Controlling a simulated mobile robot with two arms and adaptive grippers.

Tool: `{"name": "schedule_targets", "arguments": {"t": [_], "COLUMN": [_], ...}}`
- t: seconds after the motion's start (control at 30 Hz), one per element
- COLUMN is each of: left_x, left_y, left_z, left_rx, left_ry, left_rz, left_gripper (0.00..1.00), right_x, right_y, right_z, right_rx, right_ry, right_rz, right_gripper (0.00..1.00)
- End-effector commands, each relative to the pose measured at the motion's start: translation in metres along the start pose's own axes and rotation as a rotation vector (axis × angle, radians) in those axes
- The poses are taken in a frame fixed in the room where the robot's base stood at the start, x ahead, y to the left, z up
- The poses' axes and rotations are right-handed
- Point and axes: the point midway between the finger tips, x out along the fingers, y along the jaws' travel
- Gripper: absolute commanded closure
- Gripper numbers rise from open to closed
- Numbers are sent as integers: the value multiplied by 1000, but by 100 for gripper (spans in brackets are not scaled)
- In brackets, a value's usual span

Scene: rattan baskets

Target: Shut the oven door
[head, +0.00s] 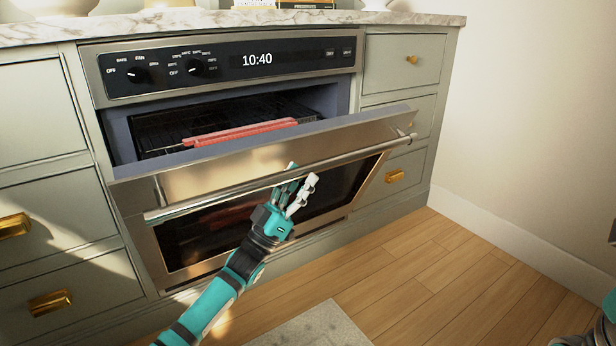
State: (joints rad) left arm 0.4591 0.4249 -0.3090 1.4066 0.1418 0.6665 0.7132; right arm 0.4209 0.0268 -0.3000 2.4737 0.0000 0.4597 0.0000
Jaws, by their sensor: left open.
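The oven (222,66) is built into the cabinet front, with its clock at 10:40. Its steel-framed door (230,176) is partly open, tilted out toward me at the top. The dark cavity with a wire rack (160,131) shows above the door's top edge. A long bar handle (215,202) runs across the door front. My left gripper (297,186) is open and empty, with its fingers in front of the handle near the door's middle. Whether the fingers touch the door or handle cannot be told.
A pink-red strip (240,133) lies along the front of the rack. Grey drawers with brass knobs flank the oven. A marble counter (400,18) runs above. The wooden floor (450,275) at right is clear; a light mat (315,328) lies at the bottom.

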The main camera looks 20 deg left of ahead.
Motion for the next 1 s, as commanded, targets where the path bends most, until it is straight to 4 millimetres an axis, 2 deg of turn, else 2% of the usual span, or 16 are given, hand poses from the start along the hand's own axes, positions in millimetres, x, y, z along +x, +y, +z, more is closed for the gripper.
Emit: {"name": "schedule_targets", "arguments": {"t": [0.2, 0.57, 0.9, 1.0], "left_x": [24, 29, 29, 29], "left_y": [0, 0, 0, 0], "left_z": [1, 0, 0, 0], "left_rx": [1, 0, 0, 0], "left_ry": [0, -2, -1, -1], "left_rz": [0, -1, -1, 0], "left_gripper": [53, 53, 98, 100], "right_x": [3, 6, 6, 6], "right_y": [-2, -3, -3, -3], "right_z": [-7, -8, -8, -8], "right_rx": [-3, -4, -4, -4], "right_ry": [27, 31, 32, 32], "right_rz": [-10, -12, -12, -12], "right_gripper": [100, 100, 100, 100]}}
